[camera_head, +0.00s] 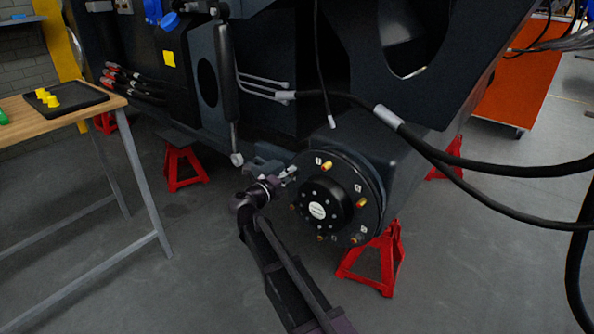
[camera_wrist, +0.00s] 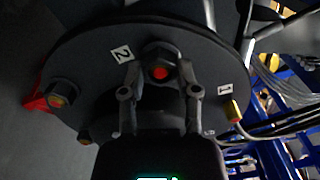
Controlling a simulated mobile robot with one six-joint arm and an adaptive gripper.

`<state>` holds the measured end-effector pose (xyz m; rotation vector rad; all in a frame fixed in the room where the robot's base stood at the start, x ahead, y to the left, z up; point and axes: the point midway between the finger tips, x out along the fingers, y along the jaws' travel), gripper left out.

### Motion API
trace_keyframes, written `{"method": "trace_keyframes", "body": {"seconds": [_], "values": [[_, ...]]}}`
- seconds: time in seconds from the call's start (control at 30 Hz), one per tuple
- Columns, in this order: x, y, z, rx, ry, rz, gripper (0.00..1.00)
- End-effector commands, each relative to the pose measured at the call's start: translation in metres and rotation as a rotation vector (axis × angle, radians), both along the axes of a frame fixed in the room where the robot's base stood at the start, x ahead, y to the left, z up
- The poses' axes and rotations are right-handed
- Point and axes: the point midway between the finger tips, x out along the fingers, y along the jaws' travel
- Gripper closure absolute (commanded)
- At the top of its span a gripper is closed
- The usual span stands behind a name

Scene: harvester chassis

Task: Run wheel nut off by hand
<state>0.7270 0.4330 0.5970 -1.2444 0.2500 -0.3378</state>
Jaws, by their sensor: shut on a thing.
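The wheel nut (camera_wrist: 160,52) is a dark hex nut with a red stud end showing in its middle, next to the label marked 2. My gripper (camera_wrist: 161,76) is shut on this nut, one finger on each side. In the head view my gripper (camera_head: 290,174) reaches the upper left rim of the round black hub (camera_head: 345,185); the held nut cannot be made out there. The hub carries several studs around a raised centre. A yellow-ended stud (camera_wrist: 233,110) stands by label 1, and another nut (camera_wrist: 62,92) sits at the left.
A red axle stand (camera_head: 375,262) is under the hub and another (camera_head: 183,167) stands at the left. A wooden bench (camera_head: 75,125) holds a black tray (camera_head: 82,104) with yellow caps. Black hoses (camera_head: 450,165) hang across the right.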

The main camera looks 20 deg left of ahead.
Motion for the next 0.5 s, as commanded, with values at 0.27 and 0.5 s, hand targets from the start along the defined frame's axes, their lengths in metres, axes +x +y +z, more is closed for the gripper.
{"method": "trace_keyframes", "body": {"seconds": [0.27, 0.5], "values": [[-0.0019, 0.0002, -0.0007, 0.004, 0.001, 0.001, 0.18], [-0.0007, 0.0001, -0.0003, 0.003, 0.000, 0.000, 0.18]]}}
